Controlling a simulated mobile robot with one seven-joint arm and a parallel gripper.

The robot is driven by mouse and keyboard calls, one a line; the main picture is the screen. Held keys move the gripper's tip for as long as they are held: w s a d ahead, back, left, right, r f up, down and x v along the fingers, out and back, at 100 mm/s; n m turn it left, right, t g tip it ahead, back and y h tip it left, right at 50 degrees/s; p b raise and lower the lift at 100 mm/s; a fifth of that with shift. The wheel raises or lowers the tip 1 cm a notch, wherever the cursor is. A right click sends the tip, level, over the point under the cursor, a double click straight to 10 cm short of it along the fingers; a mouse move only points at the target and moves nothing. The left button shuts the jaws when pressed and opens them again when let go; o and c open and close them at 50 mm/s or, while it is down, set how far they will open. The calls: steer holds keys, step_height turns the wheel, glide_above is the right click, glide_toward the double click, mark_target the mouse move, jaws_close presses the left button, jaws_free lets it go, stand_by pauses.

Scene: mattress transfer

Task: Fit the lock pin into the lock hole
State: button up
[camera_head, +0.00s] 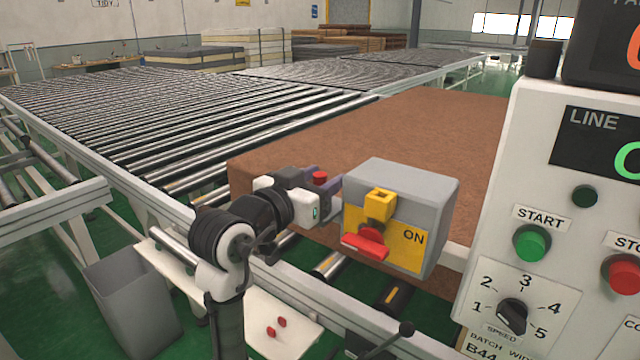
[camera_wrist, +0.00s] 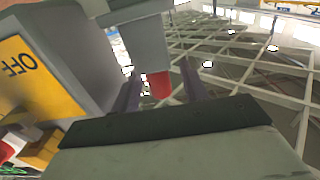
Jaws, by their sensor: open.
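A grey switch box (camera_head: 400,205) has a yellow front marked ON, a red handle (camera_head: 366,246) and a yellow block (camera_head: 380,205) above the handle. I cannot make out the lock hole. My gripper (camera_head: 325,196) is open just left of the box. In the wrist view, a red piece (camera_wrist: 160,85) shows between the spread dark fingers (camera_wrist: 158,90), below a light grey post (camera_wrist: 146,45); I cannot tell whether it touches them. A red piece (camera_head: 319,177) also shows at my gripper in the head view. I cannot tell if it is the lock pin.
A white panel with START button (camera_head: 531,242) stands at the right. A brown mattress (camera_head: 430,130) lies behind the box. A roller conveyor (camera_head: 160,110) fills the left. Two small red pieces (camera_head: 271,332) lie on a white shelf (camera_head: 250,345) below. A grey bin (camera_head: 130,300) stands lower left.

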jaws_close()
stand_by(0.3)
